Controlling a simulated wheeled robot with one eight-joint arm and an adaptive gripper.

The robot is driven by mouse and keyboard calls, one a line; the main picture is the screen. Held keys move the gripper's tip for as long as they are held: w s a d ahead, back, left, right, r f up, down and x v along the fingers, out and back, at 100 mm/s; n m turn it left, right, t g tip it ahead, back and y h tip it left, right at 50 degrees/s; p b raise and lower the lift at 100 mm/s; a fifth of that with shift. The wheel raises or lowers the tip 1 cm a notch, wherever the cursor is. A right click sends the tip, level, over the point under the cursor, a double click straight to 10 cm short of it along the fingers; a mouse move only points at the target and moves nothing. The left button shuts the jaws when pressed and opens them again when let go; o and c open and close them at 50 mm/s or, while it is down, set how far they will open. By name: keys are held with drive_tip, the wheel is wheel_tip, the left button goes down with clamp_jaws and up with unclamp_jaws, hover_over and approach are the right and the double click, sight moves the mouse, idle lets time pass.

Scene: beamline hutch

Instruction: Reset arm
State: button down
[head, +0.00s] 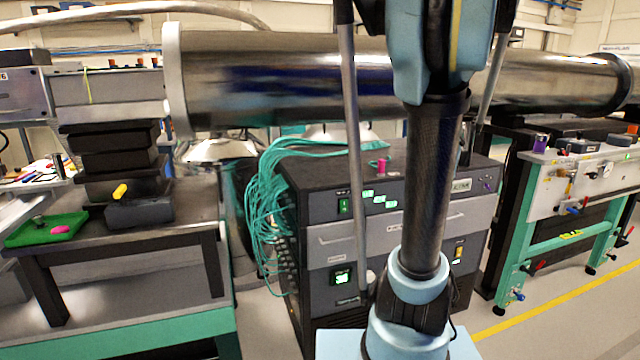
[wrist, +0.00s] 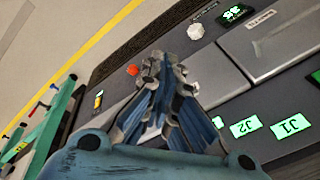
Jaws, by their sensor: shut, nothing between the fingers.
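My gripper (wrist: 160,75) shows in the wrist view with its fingers together and nothing between them. It is in front of the dark control cabinet (wrist: 285,55), over its panel with green labels, apart from it as far as I can tell. In the head view my blue and black arm stands upright in front of the same cabinet (head: 325,232). The gripper itself is out of the head view, above its top edge or hidden behind the arm.
A large metal pipe (head: 270,80) crosses behind my arm. A bench (head: 150,260) at left holds a green tray (head: 30,235). Teal cables (head: 265,205) hang on the cabinet's left side. A teal-framed bench (head: 535,240) stands at right, with floor free before it.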

drive_tip(key=s+a+f+n, duration=0.4)
drive_tip(key=s+a+n, duration=0.2)
drive_tip(key=s+a, duration=0.6)
drive_tip(key=shift+s+f+h, duration=0.2)
drive_tip(key=shift+s+h, duration=0.2)
drive_tip(key=shift+s, duration=1.8)
